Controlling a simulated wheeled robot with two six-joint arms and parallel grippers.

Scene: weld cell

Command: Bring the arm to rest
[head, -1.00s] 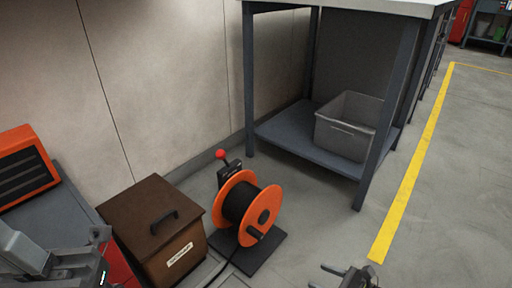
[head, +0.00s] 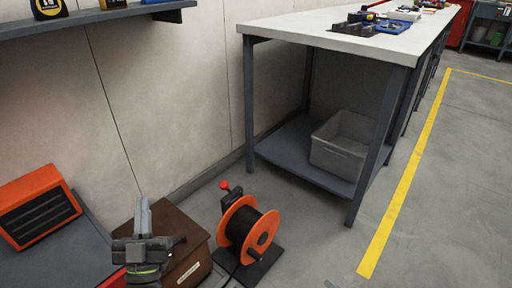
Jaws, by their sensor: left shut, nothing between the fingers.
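My left gripper (head: 143,205) is in the lower left of the head view, in front of the brown lidded box (head: 183,238). Its fingers are together and point up and away from me, with nothing between them. The gripper hides the left part of the box; I cannot tell how far above the box it is. My right gripper is not in view.
An orange cable reel (head: 240,222) stands on the floor right of the box. A workbench (head: 340,38) with a grey bin (head: 338,152) on its lower shelf is beyond. A grey cabinet top (head: 62,258) holds an orange unit (head: 38,205). Floor at right is clear.

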